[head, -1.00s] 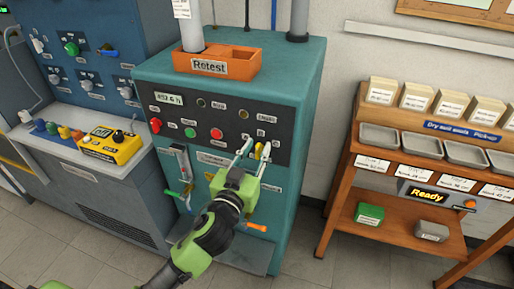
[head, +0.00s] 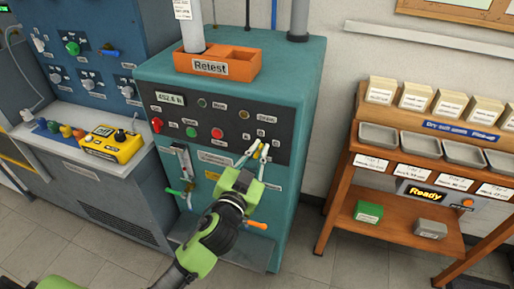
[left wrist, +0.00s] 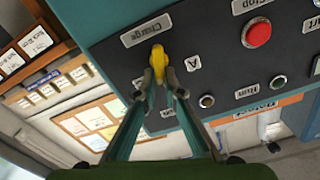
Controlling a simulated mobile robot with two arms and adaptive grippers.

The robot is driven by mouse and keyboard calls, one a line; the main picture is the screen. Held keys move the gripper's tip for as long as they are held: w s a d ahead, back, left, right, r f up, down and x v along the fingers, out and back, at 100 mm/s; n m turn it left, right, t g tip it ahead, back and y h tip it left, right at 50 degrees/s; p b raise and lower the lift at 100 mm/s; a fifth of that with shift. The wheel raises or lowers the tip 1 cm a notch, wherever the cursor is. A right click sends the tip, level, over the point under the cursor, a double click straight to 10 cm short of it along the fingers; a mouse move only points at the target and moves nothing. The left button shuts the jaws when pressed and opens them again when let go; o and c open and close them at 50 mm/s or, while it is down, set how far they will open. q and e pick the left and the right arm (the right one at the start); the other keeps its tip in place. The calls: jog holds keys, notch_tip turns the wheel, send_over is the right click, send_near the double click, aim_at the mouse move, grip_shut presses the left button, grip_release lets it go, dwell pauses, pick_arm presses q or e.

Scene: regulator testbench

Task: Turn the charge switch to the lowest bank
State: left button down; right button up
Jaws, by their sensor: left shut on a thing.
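The charge switch is a yellow knob (left wrist: 157,60) on the dark panel of the teal cabinet, below a "Charge" plate in the left wrist view. An "A" label (left wrist: 193,63) sits to its right, and another label to its left is partly hidden by a finger. My left gripper (left wrist: 161,78) is shut on the knob, with a fingertip on each side of its lower part. In the head view the left gripper (head: 259,149) reaches the right part of the panel, and its fingers partly cover the knob. My right gripper is not in view.
The teal cabinet (head: 300,110) has an orange "Retest" tray (head: 244,63) on top. Red and green buttons sit left of the switch. A green-handled lever (head: 174,191) and an orange handle (head: 257,225) stick out below. A wooden shelf (head: 341,190) stands to the right.

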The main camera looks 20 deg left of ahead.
pick_arm(q)
jog(key=shift+d+f+m+p, duration=0.15)
jog(key=shift+m+p, duration=0.15)
jog(key=shift+m, duration=1)
jog(key=shift+d+m+p, duration=0.15)
jog(key=shift+m+p, duration=0.2)
jog(key=shift+m, duration=0.95)
jog(key=shift+d+f+m+p, duration=0.15)
jog(key=shift+m+p, duration=0.15)
jog(key=shift+m, duration=1.3)
jog(key=c, duration=2.2)
grip_release()
jog(key=shift+c, duration=0.2)
jog(key=shift+o, duration=0.5)
jog(key=shift+w+f, duration=0.1)
jog(key=shift+w, duration=0.05)
jog(key=s, duration=1.2)
jog(key=shift+a, duration=0.15)
